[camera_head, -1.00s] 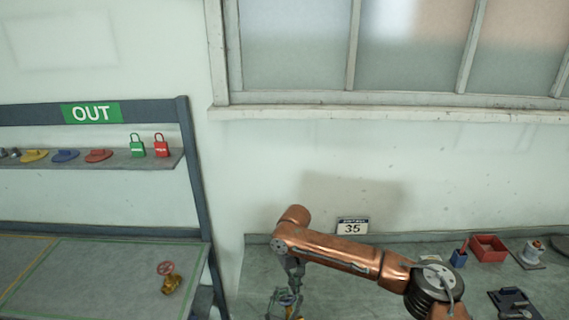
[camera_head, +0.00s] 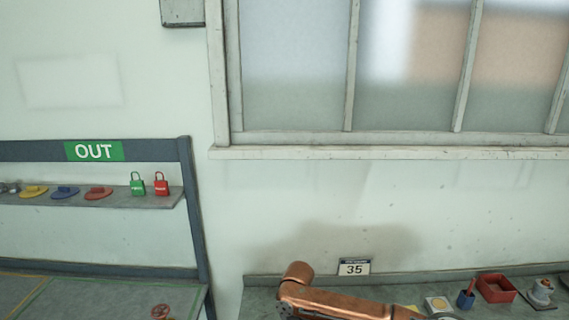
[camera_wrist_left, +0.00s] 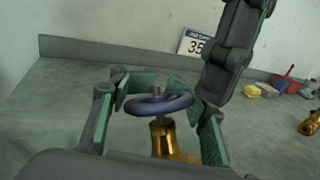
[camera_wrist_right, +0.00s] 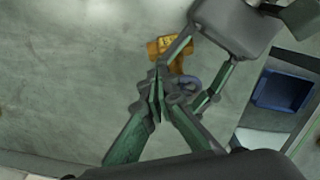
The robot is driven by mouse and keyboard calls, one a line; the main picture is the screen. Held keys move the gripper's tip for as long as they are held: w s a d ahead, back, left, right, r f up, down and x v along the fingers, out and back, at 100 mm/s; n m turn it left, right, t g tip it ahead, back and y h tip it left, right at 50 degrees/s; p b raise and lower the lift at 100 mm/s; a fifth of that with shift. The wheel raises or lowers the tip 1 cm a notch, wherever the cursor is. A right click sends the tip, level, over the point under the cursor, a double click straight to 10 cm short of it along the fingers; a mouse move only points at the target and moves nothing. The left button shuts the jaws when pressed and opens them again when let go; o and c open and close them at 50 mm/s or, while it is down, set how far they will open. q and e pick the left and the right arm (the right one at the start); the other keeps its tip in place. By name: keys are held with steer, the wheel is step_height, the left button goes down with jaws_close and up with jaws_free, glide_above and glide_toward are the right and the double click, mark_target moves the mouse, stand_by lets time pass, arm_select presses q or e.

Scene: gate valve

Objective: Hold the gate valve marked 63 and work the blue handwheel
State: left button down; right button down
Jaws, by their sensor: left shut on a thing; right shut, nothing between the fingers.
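A brass gate valve (camera_wrist_left: 163,140) with a blue handwheel (camera_wrist_left: 158,103) stands on the grey bench in the left wrist view. My left gripper (camera_wrist_left: 156,86) is shut on it, with green-padded fingers on both sides of the wheel; the exact contact is unclear. No mark 63 is legible. My right gripper comes in from the upper right there. In the right wrist view my right gripper (camera_wrist_right: 156,88) is shut and empty, its tips beside the blue handwheel (camera_wrist_right: 190,86); contact is unclear. The brass body (camera_wrist_right: 168,48) shows behind. In the head view the valve and both grippers are out of frame.
A sign reading 35 (camera_head: 354,267) stands at the bench's back edge. A red tray (camera_head: 496,289) and small items lie right. Another brass piece (camera_wrist_left: 312,124) lies right of the valve. A red-handwheel valve (camera_head: 160,312) lies under the OUT shelf (camera_head: 95,151).

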steer(key=shift+w+a+f, duration=0.2)
steer(key=shift+a+f, duration=0.25)
steer(key=shift+a, duration=0.05)
stand_by(0.8)
steer(key=shift+s+a, duration=0.15)
steer(key=shift+s, duration=0.05)
steer(key=shift+s+a, duration=0.4)
steer(key=shift+a, duration=0.1)
steer(key=shift+s+a, duration=0.2)
steer(key=shift+a, duration=0.25)
steer(key=shift+s+a+f, duration=0.1)
steer(key=shift+a, duration=0.3)
steer(key=shift+s+r, duration=0.2)
steer(key=shift+s, duration=0.05)
stand_by(0.3)
steer(key=shift+w+a+r, duration=0.15)
steer(key=shift+w+r, duration=0.4)
steer(key=shift+r, duration=0.4)
steer(key=shift+w+a+r, duration=0.1)
steer(key=shift+w+r, duration=0.5)
steer(key=shift+r, duration=0.3)
steer(key=shift+w+a+r, duration=0.15)
steer(key=shift+w+r, duration=0.4)
steer(key=shift+r, duration=0.4)
